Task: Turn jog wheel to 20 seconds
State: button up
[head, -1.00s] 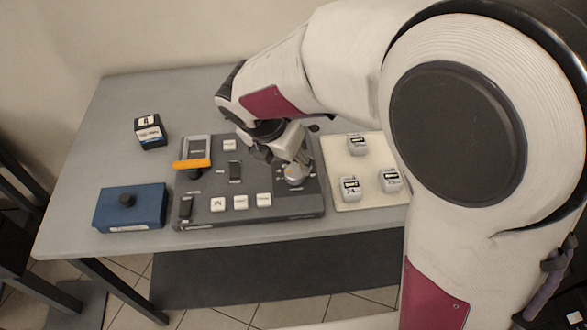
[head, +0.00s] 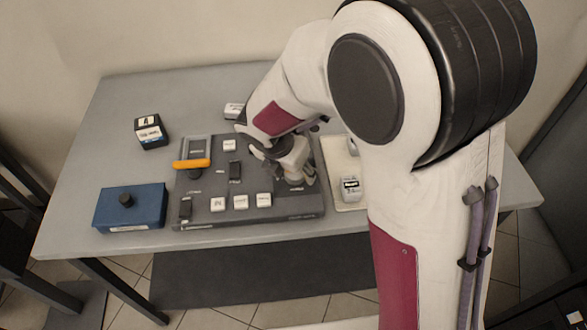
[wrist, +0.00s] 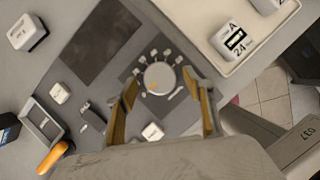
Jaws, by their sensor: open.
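The jog wheel (wrist: 159,78) is a round pale knob with an orange pointer mark, ringed by small white marks on the dark grey control panel (head: 272,214). In the wrist view my gripper (wrist: 166,92) is open, with one finger on each side of the wheel and a gap to it on both sides. I cannot tell the height of the fingertips over the panel. The marks' lettering is too small to read.
The panel carries white buttons (head: 241,202), black switches and an orange-handled part (head: 192,163). A blue box (head: 128,209) and a small dark cube (head: 150,132) stand at left. A white tray (head: 345,200) with labelled blocks lies close at right.

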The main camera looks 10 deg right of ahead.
jog(key=shift+f, duration=0.15)
jog(key=c, duration=1.1)
jog(key=shift+m, duration=0.5)
jog(key=m+g+h, duration=0.1)
jog(key=m, duration=0.2)
jog(key=shift+w+a, duration=0.1)
jog(key=shift+w, duration=0.05)
jog(key=shift+w+m+g+h, duration=0.15)
jog(key=shift+m+g, duration=0.3)
jog(key=shift+m, duration=0.75)
jog(key=shift+m+g+h, duration=0.25)
jog(key=shift+m+g, duration=0.2)
jog(key=shift+m, duration=0.75)
